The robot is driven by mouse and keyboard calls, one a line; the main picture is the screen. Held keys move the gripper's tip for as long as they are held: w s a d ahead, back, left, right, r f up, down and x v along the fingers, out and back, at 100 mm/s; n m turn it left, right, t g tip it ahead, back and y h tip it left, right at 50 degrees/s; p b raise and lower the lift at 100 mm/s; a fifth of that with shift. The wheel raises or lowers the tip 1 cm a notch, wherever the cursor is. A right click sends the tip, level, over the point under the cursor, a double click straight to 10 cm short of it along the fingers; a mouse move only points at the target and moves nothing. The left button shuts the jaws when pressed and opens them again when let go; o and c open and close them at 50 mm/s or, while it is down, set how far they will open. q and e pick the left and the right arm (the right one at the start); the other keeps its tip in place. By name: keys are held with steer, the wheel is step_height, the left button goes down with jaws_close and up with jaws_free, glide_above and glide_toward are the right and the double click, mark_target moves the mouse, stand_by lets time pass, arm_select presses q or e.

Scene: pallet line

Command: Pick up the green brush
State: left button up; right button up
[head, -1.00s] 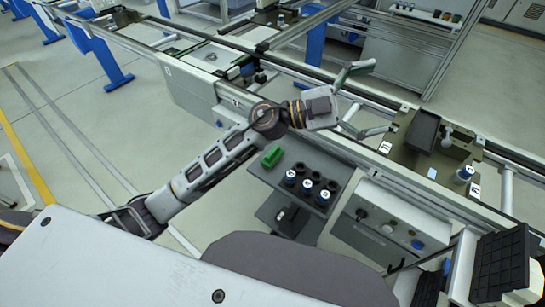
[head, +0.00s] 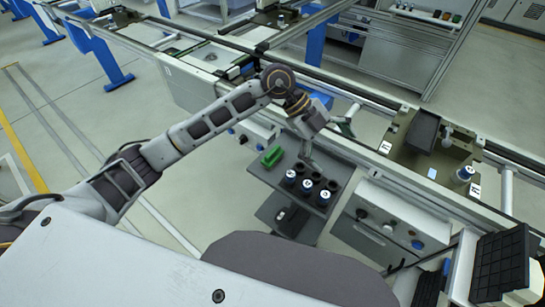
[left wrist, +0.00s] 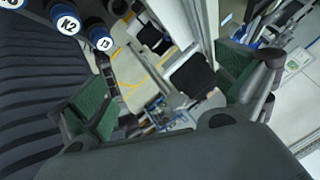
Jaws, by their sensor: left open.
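The green brush (head: 272,156) lies on the left part of a small dark shelf, beside several dark round holders. My left gripper (head: 326,138) is open and empty. It hangs over the far edge of the shelf, to the right of the brush and apart from it, with one finger near the holders. In the left wrist view the open jaws (left wrist: 165,92) show their green inner pads with nothing between them, and I cannot make out the brush there.
Blue-and-white labelled bottles (head: 290,177) stand in the shelf's holders, close to the left gripper. A conveyor rail (head: 395,172) runs behind the shelf. A brown pallet (head: 407,155) with a black block (head: 422,130) sits on the line at right. A control box (head: 375,232) stands right of the shelf.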

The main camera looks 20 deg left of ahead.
arm_select(q)
steer(key=w+a+f+n+t+y, duration=0.15)
steer(key=w+a+y, duration=0.3)
steer(key=a, duration=0.45)
steer(key=n+y, duration=0.3)
steer(key=y, duration=0.1)
glide_above(273, 151)
steer(key=shift+r, duration=0.1)
arm_select(e)
steer(key=shift+s, duration=0.6)
steer(key=shift+w, duration=0.25)
arm_select(q)
step_height(273, 151, down, 7)
steer(key=shift+f, duration=0.2)
steer(key=shift+f+p, duration=0.3)
steer(key=shift+f, duration=0.35)
arm_select(e)
steer(key=shift+s+a+r, duration=0.25)
steer(key=shift+s+a, duration=0.05)
steer(key=shift+s, duration=0.1)
